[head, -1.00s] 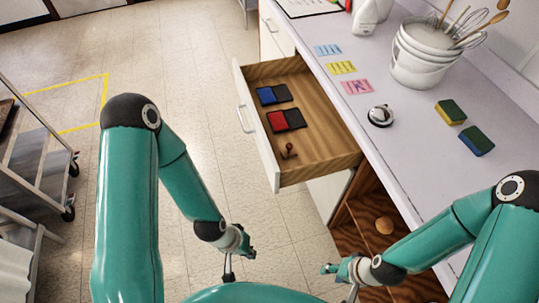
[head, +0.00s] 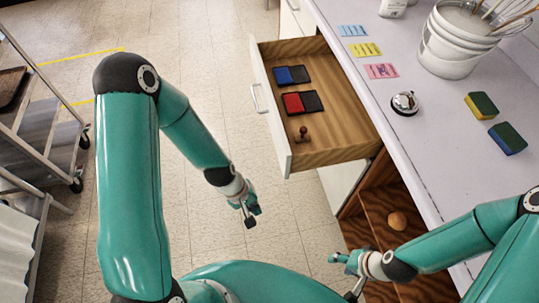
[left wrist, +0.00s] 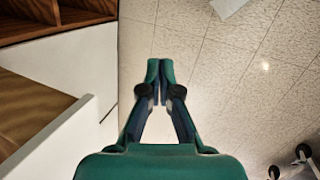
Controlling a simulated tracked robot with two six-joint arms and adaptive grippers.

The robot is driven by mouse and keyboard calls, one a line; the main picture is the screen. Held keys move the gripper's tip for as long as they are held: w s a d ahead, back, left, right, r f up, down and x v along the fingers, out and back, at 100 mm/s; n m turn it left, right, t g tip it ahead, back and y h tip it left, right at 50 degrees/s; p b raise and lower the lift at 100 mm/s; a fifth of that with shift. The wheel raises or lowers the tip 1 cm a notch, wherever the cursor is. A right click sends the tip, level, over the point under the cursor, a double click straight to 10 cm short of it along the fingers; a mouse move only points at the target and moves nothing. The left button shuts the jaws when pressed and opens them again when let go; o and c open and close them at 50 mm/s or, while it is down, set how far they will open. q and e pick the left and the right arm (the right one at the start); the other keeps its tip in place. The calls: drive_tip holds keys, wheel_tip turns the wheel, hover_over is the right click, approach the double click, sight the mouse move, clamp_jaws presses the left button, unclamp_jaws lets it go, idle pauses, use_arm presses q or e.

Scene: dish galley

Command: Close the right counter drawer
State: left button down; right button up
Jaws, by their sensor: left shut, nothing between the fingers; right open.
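The counter drawer (head: 286,152) stands pulled out, with a white front, a bar handle (head: 256,98) and a wooden inside. It holds a blue-and-black pad (head: 292,75), a red-and-black pad (head: 303,102) and a small brown stamp (head: 303,134). My left gripper (head: 251,215) is shut and empty, in front of and below the drawer in the head view, apart from it. In the left wrist view its fingers (left wrist: 159,82) point over the floor, with the drawer (left wrist: 68,72) on the left. My right gripper (head: 344,276) is open and empty near the open shelf below.
The counter top (head: 425,125) carries coloured notes, a bell (head: 405,103), sponges (head: 507,138) and a white bucket (head: 450,45) of utensils. An open wooden shelf (head: 375,225) holds a round brown object (head: 397,221). A metal cart (head: 50,130) stands left. Floor before the drawer is clear.

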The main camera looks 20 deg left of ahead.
use_arm(q)
drive_tip(key=w+a+n+t+b, duration=0.1)
drive_tip(key=w+a+n+b, duration=0.5)
drive_tip(key=w+n, duration=0.1)
drive_tip(key=w+a+r+n+t+h+b, duration=0.2)
drive_tip(key=w+a+r+n+b, duration=0.1)
drive_tip(key=r+n, duration=0.2)
drive_tip(key=w+a+r+n+t+h+b, duration=0.1)
drive_tip(key=w+a+r+n+h+b, duration=0.15)
drive_tip(key=r+n, duration=0.2)
drive_tip(key=b, duration=0.1)
approach(279, 153)
drive_tip(key=s+f+x, duration=0.1)
drive_tip(key=x, duration=0.4)
drive_tip(key=shift+w+d+r+y, duration=0.4)
drive_tip(key=shift+w+d+y, duration=0.1)
drive_tip(key=shift+w, duration=0.1)
use_arm(e)
wheel_tip(279, 153, down, 15)
drive_tip(key=shift+f, duration=0.15)
